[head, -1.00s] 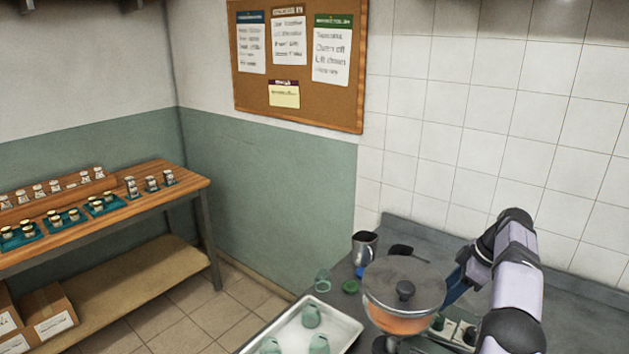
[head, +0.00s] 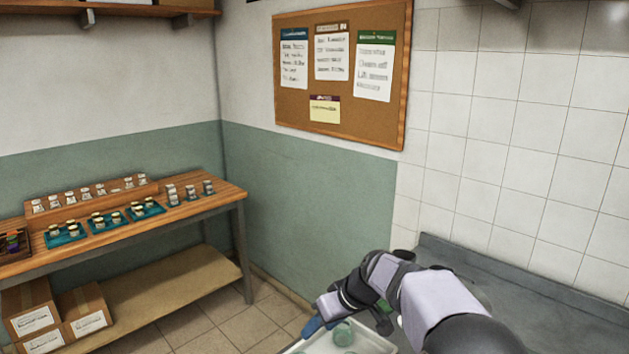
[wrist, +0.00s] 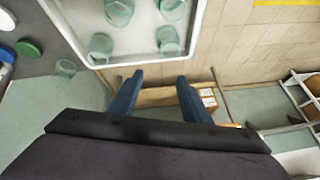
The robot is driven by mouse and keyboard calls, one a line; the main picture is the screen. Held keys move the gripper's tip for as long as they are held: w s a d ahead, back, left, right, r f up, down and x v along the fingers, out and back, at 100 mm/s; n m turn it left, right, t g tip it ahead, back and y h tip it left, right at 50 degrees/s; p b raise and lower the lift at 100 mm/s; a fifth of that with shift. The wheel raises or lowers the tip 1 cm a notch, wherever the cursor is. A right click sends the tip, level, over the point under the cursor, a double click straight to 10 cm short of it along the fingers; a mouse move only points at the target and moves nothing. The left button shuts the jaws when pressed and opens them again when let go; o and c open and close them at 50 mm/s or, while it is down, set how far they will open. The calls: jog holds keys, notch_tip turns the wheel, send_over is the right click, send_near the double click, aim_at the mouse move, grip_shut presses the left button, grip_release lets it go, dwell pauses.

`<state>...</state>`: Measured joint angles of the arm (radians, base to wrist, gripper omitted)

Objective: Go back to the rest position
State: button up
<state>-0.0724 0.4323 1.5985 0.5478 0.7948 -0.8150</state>
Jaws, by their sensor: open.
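My gripper (wrist: 158,90) is open and empty in the wrist view, its two blue fingers apart. Below it lie the edge of a white tray and the tiled floor. In the head view my gripper (head: 308,328) is at the bottom centre, beside the tray, with the arm reaching in from the right. No marker of a rest position shows.
The white tray (wrist: 110,65) holds several green glass jars (wrist: 119,12). Another jar (wrist: 65,68), a green lid (wrist: 28,48) and a blue lid (wrist: 7,54) lie on the grey counter. A wooden bench (head: 215,204) with small jars stands at left.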

jog(key=s+d+f+m+g+h+p, duration=0.1)
jog(key=s+d, duration=0.3)
jog(key=s, duration=0.6)
jog(key=s+d+f+m+g+h+p, duration=0.1)
jog(key=s+d+f+m+h, duration=0.1)
jog(key=s, duration=0.8)
jog(key=s+d+f+m+g+h+p, duration=0.1)
jog(key=s+d+f+m+g, duration=0.1)
jog(key=s+d, duration=0.5)
jog(key=s+f+m, duration=0.1)
jog(key=s, duration=0.2)
jog(key=shift+s+h, duration=0.3)
jog(key=shift+h, duration=0.1)
